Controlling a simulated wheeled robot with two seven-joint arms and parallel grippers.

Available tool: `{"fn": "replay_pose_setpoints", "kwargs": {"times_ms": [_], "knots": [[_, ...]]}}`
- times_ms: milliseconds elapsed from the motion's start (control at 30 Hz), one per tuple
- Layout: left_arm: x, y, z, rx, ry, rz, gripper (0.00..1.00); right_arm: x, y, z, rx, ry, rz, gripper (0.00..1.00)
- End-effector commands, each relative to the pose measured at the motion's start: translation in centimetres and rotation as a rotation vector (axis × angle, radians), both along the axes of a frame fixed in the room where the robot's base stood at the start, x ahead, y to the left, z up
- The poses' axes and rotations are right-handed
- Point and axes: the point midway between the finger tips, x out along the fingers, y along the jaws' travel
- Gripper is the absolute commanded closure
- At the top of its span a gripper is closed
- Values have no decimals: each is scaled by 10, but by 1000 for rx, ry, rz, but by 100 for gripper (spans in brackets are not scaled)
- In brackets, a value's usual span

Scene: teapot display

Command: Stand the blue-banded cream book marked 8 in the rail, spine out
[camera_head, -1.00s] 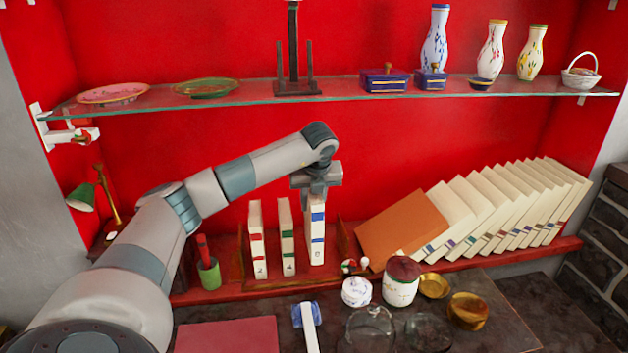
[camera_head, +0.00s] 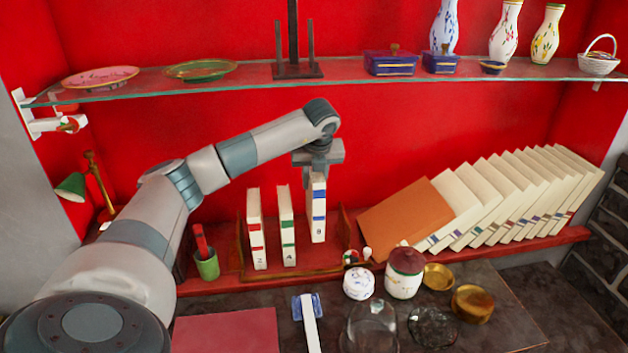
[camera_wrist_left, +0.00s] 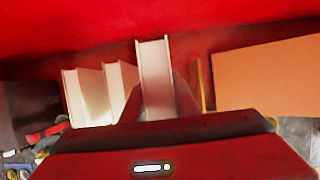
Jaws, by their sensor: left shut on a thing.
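The cream book marked 8 (camera_head: 318,215), with blue bands, is upright, its banded spine facing the head camera. My left gripper (camera_head: 318,172) is shut on its top from above. The book's lower end shows higher than those of the two neighbouring books, so it appears held clear of the rail floor. The wooden rail (camera_head: 300,277) has upright ends. The red-banded book marked 2 (camera_head: 255,230) and green-banded book marked 4 (camera_head: 287,228) stand in it, left of book 8. In the left wrist view the held book (camera_wrist_left: 155,75) sits between my fingers. My right gripper is not in view.
An orange book (camera_head: 405,220) leans beside a row of cream books right of the rail. A green cup (camera_head: 206,265) stands left of it. A glass shelf (camera_head: 350,78) with pottery runs above my arm. Jars (camera_head: 404,275) and a glass dome stand in front.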

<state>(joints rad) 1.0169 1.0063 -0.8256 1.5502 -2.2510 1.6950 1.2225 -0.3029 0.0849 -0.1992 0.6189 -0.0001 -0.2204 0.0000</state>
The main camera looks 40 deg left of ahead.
Motion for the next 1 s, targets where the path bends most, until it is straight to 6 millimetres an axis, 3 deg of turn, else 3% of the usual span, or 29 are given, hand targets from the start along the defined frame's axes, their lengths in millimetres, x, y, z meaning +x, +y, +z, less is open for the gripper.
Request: {"fn": "replay_pose_setpoints", "kwargs": {"times_ms": [267,1000], "knots": [[0,0,-13,1,-1,1,100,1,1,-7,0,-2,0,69],[0,0,-75,0,-2,1,100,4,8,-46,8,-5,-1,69]]}}
